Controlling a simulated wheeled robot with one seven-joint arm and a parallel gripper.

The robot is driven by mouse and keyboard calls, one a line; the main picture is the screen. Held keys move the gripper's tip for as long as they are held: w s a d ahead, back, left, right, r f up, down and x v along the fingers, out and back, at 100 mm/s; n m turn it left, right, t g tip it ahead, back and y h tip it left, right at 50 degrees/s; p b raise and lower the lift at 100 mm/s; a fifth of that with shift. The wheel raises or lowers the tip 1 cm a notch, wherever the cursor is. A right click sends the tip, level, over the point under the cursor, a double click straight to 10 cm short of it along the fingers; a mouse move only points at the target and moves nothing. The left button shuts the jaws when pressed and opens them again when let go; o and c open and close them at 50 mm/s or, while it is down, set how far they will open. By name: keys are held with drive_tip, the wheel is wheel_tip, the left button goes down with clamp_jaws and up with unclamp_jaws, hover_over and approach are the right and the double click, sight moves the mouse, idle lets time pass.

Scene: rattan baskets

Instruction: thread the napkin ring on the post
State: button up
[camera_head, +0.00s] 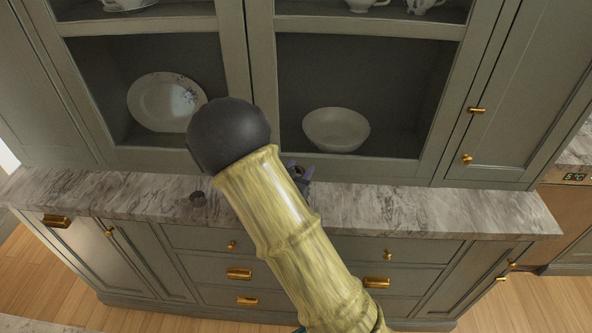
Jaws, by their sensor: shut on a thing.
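My gripper (299,171) shows only as a small dark grey-purple part at the back of the counter, mostly hidden behind my own thick yellow-green arm. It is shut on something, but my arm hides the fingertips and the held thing. A small dark brown object (197,198) stands on the marble counter to the left of my arm. It is too small to tell whether it is the post or the ring. I cannot make out a napkin ring or a post for certain.
The marble counter (440,210) is clear to the right of my arm. Behind it, a cabinet holds a plate (160,98) and a white bowl (336,129). Drawers with brass pulls (240,273) are below. My arm covers the middle of the view.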

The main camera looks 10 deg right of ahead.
drive_tip(key=shift+s+f, duration=0.15)
drive_tip(key=shift+f, duration=0.1)
drive_tip(key=shift+f+b, duration=1.3)
drive_tip(key=o, duration=1)
drive_tip(key=shift+a, duration=0.1)
drive_tip(key=shift+o, duration=0.2)
wheel_tip(320, 180, up, 8)
drive_tip(key=p, duration=0.6)
idle(0.3)
idle(0.5)
